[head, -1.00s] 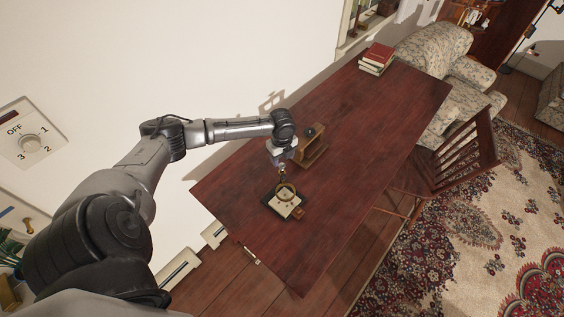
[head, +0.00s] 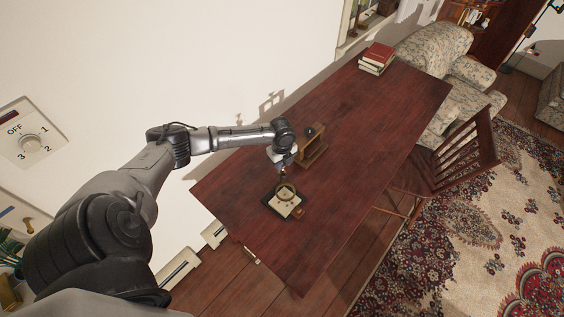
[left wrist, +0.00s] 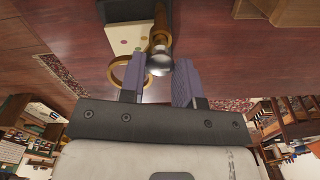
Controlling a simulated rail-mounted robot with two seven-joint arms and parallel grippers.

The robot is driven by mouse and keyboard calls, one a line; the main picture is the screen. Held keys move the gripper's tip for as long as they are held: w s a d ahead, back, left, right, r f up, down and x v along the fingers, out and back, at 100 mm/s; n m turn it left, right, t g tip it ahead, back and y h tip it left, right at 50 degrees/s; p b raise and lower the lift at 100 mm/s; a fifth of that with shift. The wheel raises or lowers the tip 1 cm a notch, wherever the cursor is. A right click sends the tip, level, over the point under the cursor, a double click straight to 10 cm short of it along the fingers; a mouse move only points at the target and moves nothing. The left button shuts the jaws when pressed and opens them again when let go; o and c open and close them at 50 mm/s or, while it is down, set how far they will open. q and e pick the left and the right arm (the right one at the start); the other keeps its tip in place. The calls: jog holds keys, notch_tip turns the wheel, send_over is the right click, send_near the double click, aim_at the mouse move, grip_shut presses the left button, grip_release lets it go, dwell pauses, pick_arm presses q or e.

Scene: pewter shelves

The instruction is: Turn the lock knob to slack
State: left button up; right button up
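A small stand with a pale plate (head: 284,209), a dark base and a brass ring (head: 286,191) sits on the red-brown table. In the left wrist view the brass ring (left wrist: 117,76) shows beside a brass post (left wrist: 160,32) that ends in a round silver knob (left wrist: 159,62). My left gripper (left wrist: 159,72) is open, with one finger on each side of the silver knob. I cannot tell whether either finger touches it. In the head view my left gripper (head: 282,169) is just above the ring, at its far side. My right gripper is not in view.
A wooden holder (head: 313,153) with a dark round top stands close behind my left gripper. The table's middle (head: 365,125) is clear. A wooden chair (head: 465,155) stands at its right side.

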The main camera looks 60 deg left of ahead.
pick_arm(q)
jog(key=c, duration=0.4)
jog(key=shift+r+n+p, duration=0.2)
jog(key=shift+n+p, duration=0.5)
jog(key=shift+p, duration=0.2)
jog(key=n+p, duration=0.5)
jog(key=n, duration=0.1)
jog(key=shift+p, duration=0.4)
jog(key=n+p, duration=0.2)
jog(key=n, duration=0.1)
jog(key=n+p, duration=0.2)
jog(key=n, duration=0.1)
jog(key=n+p, duration=0.2)
jog(key=n, duration=0.1)
jog(key=shift+f+n, duration=0.1)
jog(key=shift+n, duration=0.6)
jog(key=shift+f, duration=0.1)
